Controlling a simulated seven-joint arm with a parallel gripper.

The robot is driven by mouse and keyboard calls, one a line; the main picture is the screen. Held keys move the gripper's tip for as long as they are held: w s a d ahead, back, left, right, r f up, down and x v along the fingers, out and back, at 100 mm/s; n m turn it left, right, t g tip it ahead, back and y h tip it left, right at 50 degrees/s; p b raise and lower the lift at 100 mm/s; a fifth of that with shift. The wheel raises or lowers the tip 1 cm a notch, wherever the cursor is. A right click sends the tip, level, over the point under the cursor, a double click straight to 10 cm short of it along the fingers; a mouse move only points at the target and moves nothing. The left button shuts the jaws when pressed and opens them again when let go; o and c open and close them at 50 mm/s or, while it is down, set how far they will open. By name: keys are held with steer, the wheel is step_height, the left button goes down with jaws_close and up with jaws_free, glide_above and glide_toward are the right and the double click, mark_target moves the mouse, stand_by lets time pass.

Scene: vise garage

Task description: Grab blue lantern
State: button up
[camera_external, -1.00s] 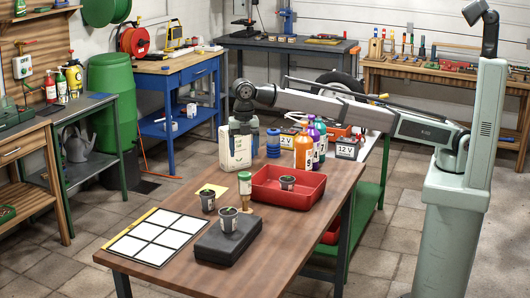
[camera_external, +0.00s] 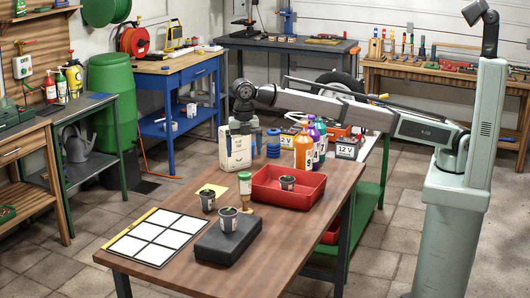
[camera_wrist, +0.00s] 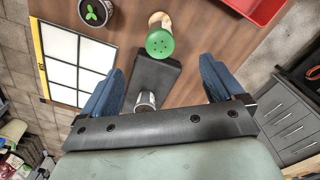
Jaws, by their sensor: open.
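A blue ribbed, rounded object (camera_external: 273,143) stands at the back of the wooden table, just right of a white bag. It is the only blue thing there that could be the lantern, but it is too small to be sure. My gripper (camera_external: 243,136) hangs behind the white bag, left of the blue object and apart from it. The bag hides most of my fingers. In the wrist view my gripper (camera_wrist: 160,88) has its two blue fingers wide apart with nothing held between them. I do not make out the lantern in the wrist view.
The white bag (camera_external: 235,150) stands before my gripper. Several bottles (camera_external: 304,152) and a red tray (camera_external: 289,197) are to the right. A black case (camera_external: 228,240), potted plants, a green-topped shaker (camera_external: 245,188) and a white grid panel (camera_external: 157,236) occupy the front.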

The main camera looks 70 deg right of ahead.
steer(key=w+d+m, duration=0.2)
steer(key=w+d, duration=0.7)
steer(key=d, duration=0.4)
steer(key=m, duration=0.5)
glide_above(274, 129)
steer(key=d, duration=0.1)
step_height(274, 129, down, 2)
step_height(274, 129, down, 8)
steer(key=shift+w+a+f, duration=0.1)
steer(key=shift+a+f, duration=0.05)
steer(key=shift+f, duration=1.25)
steer(key=shift+w+a+f, duration=0.1)
steer(key=shift+f, duration=1.25)
